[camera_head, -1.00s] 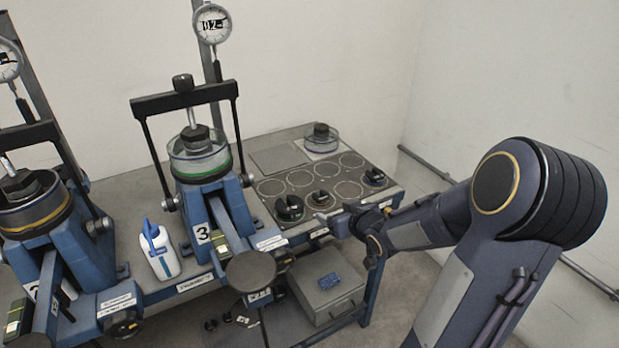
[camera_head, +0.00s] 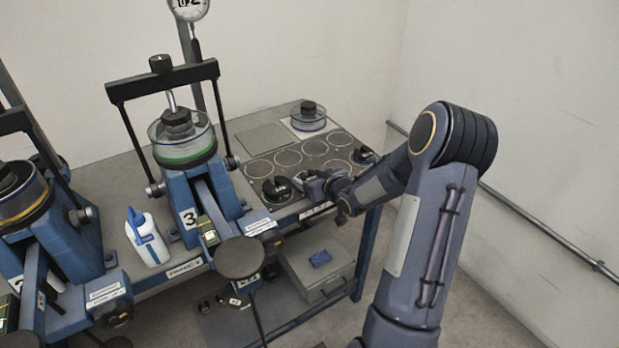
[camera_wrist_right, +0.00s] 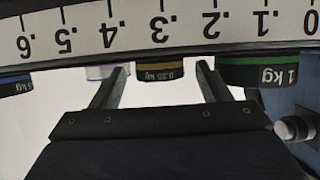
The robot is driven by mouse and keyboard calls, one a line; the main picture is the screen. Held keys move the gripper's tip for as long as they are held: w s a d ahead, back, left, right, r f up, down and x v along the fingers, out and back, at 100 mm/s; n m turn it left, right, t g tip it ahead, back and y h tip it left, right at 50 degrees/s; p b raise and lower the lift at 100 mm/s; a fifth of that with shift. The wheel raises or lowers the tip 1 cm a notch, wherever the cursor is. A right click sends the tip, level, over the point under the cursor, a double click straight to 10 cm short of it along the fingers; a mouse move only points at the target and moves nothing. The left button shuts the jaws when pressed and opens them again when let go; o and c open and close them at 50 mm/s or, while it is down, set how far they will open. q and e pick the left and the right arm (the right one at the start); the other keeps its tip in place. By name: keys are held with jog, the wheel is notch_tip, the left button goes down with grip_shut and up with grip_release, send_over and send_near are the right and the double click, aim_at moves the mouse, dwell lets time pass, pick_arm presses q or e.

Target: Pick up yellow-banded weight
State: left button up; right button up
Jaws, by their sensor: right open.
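The yellow-banded weight (camera_wrist_right: 160,72) is marked 0.25 kg and shows in the right wrist view, upside down, beyond and between the fingertips. My right gripper (camera_wrist_right: 158,88) is open, one finger to each side of the weight, and is not closed on it. In the head view my right gripper (camera_head: 312,183) is at the front row of the weight plate and largely hides the yellow-banded weight there. My left gripper is not in view.
A green-banded 1 kg weight (camera_wrist_right: 258,72) stands close beside the right finger; it also shows in the head view (camera_head: 277,188). A blue-banded weight (camera_head: 363,155) is at the right. A numbered scale strip (camera_wrist_right: 160,28) crosses the wrist view. Lever frame 3 (camera_head: 190,215) stands left.

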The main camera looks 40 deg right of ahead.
jog(key=c, duration=1.1)
jog(key=shift+o, duration=0.2)
jog(key=shift+r, duration=0.15)
jog(key=shift+r, duration=0.65)
jog(key=s+a+r+p, duration=0.1)
jog(key=s+a+r, duration=0.3)
jog(key=r, duration=0.3)
jog(key=s+a+r+p, duration=0.2)
jog(key=s+a+r, duration=0.3)
jog(key=s+r, duration=0.1)
jog(key=shift+s+r, duration=0.4)
jog(key=shift+r, duration=0.35)
